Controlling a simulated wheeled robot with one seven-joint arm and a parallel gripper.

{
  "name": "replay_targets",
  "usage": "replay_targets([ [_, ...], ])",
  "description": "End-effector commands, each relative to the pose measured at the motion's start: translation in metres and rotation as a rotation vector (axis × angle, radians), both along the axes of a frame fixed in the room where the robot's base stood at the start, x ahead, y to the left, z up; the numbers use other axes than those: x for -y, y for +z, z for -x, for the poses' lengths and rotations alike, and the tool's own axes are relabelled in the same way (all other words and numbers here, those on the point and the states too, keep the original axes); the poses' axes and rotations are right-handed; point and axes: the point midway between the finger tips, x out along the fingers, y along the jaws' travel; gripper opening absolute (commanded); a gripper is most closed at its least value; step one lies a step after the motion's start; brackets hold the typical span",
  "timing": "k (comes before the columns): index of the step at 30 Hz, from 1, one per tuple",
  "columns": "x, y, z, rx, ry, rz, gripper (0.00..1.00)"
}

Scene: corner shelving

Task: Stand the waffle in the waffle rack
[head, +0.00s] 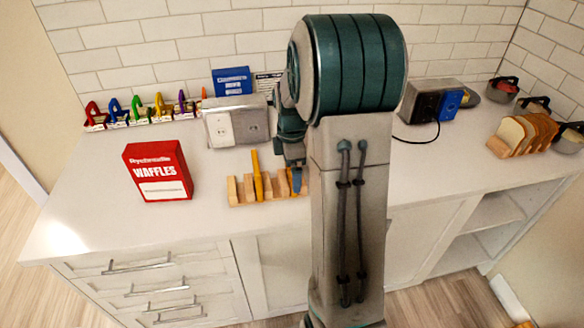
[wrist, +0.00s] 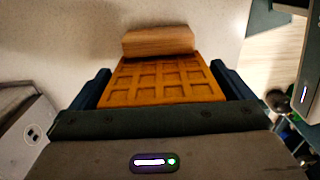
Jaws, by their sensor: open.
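The wooden waffle rack (head: 249,189) stands on the counter near its front, its right end partly behind my arm. An upright orange-yellow waffle (head: 256,174) stands between its left dividers. My gripper (head: 297,181) is low at the rack's right end. In the wrist view my gripper (wrist: 162,88) is open, with a finger on each side of an orange gridded waffle (wrist: 160,82). A wooden divider (wrist: 158,41) is just beyond this waffle. I cannot tell whether the fingers touch it, and its lower edge is hidden.
A red waffles box (head: 158,171) stands left of the rack. A silver toaster (head: 237,122) stands behind the rack, with a blue box (head: 232,81) behind it. A toast rack with bread (head: 520,135) is at the far right. The counter between box and rack is clear.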

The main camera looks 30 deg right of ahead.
Motion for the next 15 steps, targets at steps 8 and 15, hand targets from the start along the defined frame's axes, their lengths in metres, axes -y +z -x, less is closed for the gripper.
replay_targets([
  [8, 0.001, 0.056, -0.001, 0.008, 0.0, 0.002, 1.0],
  [15, 0.001, 0.101, -0.001, 0.005, 0.0, 0.001, 1.0],
])
